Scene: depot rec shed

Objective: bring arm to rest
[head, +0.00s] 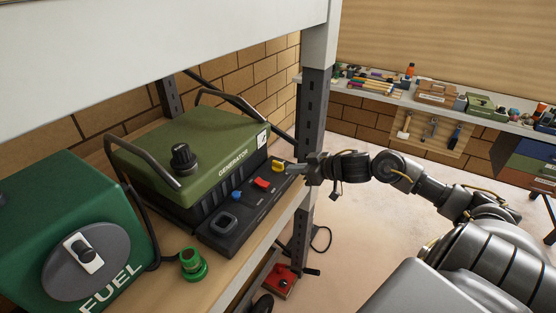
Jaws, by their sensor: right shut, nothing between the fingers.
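My right gripper (297,170) is shut and empty. It is at the right end of the generator's black control panel, close to a yellow switch (278,166). I cannot tell whether the fingertips touch the switch. My right arm (390,170) stretches in from the lower right, past the front of a dark shelf post. The green generator (205,140) stands on the shelf and has a black knob on top. Its panel also carries a red switch (262,184) and a blue button (236,196). My left gripper is not in view.
A green fuel container (70,205) and a small green cap-like part (193,264) are on the wooden shelf (170,290). A dark upright post (313,110) stands close behind my gripper. A cluttered workbench (480,118) runs along the back wall. The floor between is mostly clear.

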